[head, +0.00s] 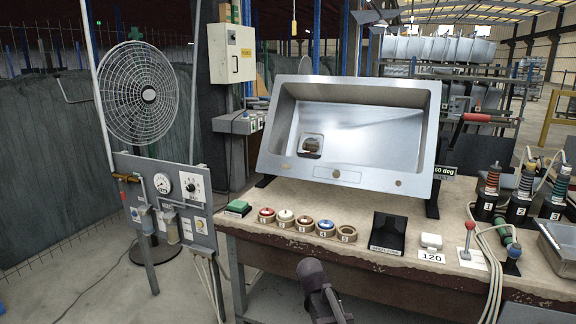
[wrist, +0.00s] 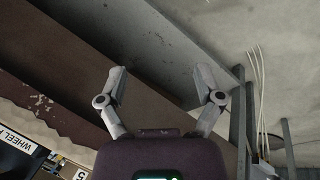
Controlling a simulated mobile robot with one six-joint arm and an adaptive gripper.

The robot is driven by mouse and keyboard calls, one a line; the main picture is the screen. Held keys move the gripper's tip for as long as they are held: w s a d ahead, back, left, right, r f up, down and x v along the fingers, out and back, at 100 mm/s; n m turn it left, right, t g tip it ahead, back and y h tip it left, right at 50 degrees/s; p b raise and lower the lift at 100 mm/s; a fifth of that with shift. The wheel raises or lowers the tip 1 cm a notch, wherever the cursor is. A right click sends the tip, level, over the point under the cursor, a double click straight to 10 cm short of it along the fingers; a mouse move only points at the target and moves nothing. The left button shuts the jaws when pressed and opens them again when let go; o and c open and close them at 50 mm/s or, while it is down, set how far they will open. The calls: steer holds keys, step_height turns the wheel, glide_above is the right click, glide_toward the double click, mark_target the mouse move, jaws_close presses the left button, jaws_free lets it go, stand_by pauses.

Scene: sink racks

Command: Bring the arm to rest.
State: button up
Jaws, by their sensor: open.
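My gripper (wrist: 163,80) shows in the wrist view with its two grey fingers spread apart. Nothing is between them. Beyond the fingers are the brown front edge of the bench, a grey beam and the concrete floor. In the head view a dark part of my arm (head: 318,288) stands at the bottom middle, in front of the bench's front edge. The fingertips cannot be made out there.
A fan (head: 137,92) and gauge panel (head: 168,195) stand left.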

steer(key=s+d+m+g+y, duration=0.25)
steer(key=s+d+y, duration=0.2)
steer(key=s, duration=0.85)
step_height(320, 180, up, 24)
steer(key=p, duration=2.5)
steer(key=shift+w+d+r+t+h+p, duration=0.15)
steer(key=shift+w+d+t+h+p, duration=0.2)
steer(key=shift+t, duration=0.1)
